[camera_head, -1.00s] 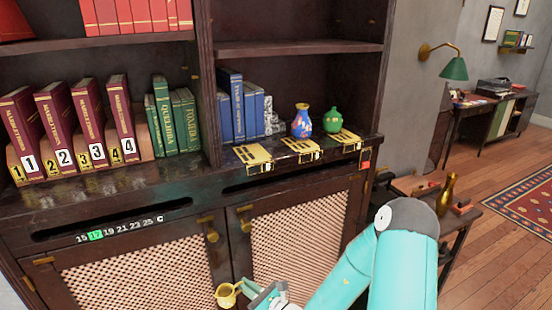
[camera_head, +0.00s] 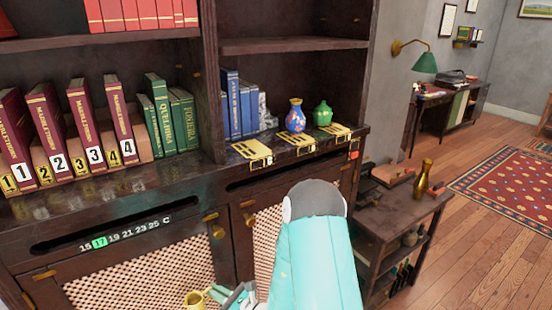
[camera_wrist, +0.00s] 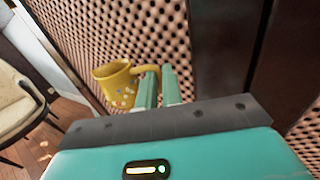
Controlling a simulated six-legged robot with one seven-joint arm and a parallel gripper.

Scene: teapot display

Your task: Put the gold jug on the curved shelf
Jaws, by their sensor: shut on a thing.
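The gold jug (camera_head: 194,299) is a small yellow vessel at the bottom edge of the head view. In the wrist view the jug (camera_wrist: 117,86) shows coloured dots, an open top and a handle. My gripper (camera_wrist: 160,72) is shut on its handle and holds it roughly upright in front of the cabinet's mesh door. In the head view my gripper (camera_head: 234,296) is low, below the cabinet's ledge, partly cut off by the frame. The cabinet shelf (camera_head: 215,165) holds a blue vase (camera_head: 296,116) and a green vase (camera_head: 322,113). I cannot tell which shelf is curved.
Three gold plates, one of them this left plate (camera_head: 252,151), lie along the ledge. Red books (camera_head: 48,125) and green books (camera_head: 176,120) fill the left bay. A side table (camera_head: 385,213) with a gold bottle (camera_head: 423,180) stands right. Wooden floor is free beyond it.

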